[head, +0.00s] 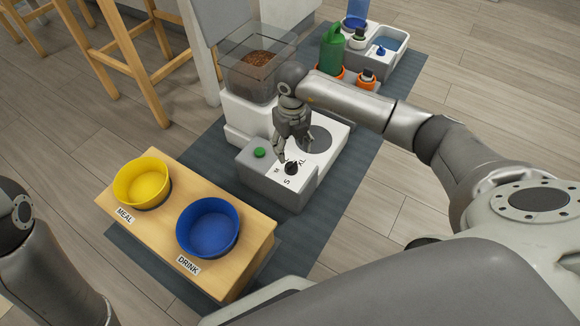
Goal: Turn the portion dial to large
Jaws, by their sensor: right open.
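The portion dial (291,168) is a small black knob on the front panel of the white and grey feeder (268,184). Letters S, M and XL show around it; the spot between M and XL is partly hidden by my gripper. I cannot tell which letter the dial points at. My right gripper (292,154) points down just above and behind the dial, with its fingers apart and nothing held. I cannot tell whether a fingertip touches the knob. My left arm shows at the lower left, but its gripper is out of view.
A green button (259,152) sits left of the dial. A clear hopper (254,66) with brown kibble stands behind. In front, a wooden stand (157,238) holds a yellow bowl (142,183) and a blue bowl (207,228). Floor at right is clear.

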